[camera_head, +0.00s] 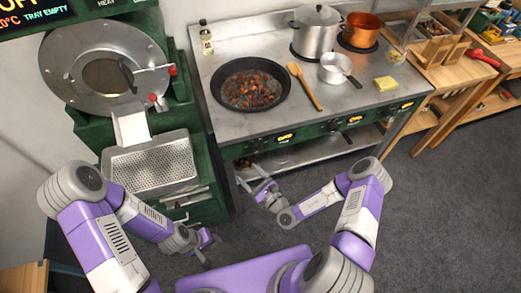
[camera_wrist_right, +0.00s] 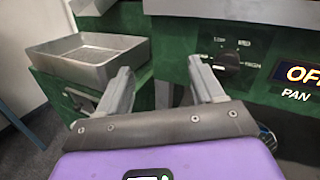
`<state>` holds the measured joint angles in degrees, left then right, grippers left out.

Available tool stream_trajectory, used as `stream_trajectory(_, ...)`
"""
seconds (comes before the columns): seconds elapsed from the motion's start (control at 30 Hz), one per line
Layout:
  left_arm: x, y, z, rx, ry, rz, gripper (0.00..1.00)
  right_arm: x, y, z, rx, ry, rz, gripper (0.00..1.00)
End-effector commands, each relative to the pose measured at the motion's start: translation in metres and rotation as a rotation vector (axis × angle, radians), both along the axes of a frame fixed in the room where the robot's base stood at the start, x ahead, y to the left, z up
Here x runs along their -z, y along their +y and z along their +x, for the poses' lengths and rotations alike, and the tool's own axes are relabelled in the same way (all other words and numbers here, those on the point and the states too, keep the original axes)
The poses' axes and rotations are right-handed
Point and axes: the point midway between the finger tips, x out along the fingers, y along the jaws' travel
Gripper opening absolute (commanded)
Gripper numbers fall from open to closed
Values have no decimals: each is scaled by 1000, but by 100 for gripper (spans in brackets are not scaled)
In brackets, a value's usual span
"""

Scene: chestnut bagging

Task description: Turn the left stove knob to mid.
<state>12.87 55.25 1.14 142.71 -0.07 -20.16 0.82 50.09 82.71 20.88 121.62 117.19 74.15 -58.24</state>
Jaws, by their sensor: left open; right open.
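The left stove knob (camera_wrist_right: 229,61) is a dark dial on the green stove front, with LOW, MID and HIGH marked around it. An orange OFF display (camera_wrist_right: 300,74) labelled PAN sits to its right; which way the pointer faces is hard to make out. My right gripper (camera_wrist_right: 160,70) is open and empty, with its right fingertip just left of and below the knob in the wrist view. In the head view my right gripper (camera_head: 256,181) is low in front of the stove's left end. My left gripper (camera_head: 206,246) is open and empty, low near the green machine.
A pan of chestnuts (camera_head: 250,103), a wooden spoon (camera_head: 305,87), a saucepan (camera_head: 335,68) and pots stand on the stove top (camera_head: 220,125). A perforated metal tray (camera_head: 152,165) is at the left. The floor right of my right arm is clear.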

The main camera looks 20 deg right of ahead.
Motion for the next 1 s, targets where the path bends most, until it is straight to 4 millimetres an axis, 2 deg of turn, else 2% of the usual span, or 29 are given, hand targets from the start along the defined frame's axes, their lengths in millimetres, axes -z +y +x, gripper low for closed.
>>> stream_trajectory(0.03,-4,0,0,0,0,0,43,3,-20,8,105,13,-1,67)
stream_trajectory(0.1,-6,0,0,0,0,0,43,8,-43,14,219,28,-13,67)
stream_trajectory(0.2,-7,0,0,0,0,0,43,14,-63,19,317,43,-28,67)
stream_trajectory(0.27,-7,0,0,0,0,0,43,16,-69,22,344,47,-32,67)
stream_trajectory(0.37,-4,0,0,0,0,0,43,17,-70,32,355,48,-35,67)
stream_trajectory(0.7,7,0,0,0,0,0,43,18,-64,83,351,48,-34,67)
stream_trajectory(0.83,9,0,0,0,0,0,43,17,-62,92,350,49,-33,67)
stream_trajectory(1.0,9,0,0,0,0,0,43,16,-62,95,350,50,-33,67)
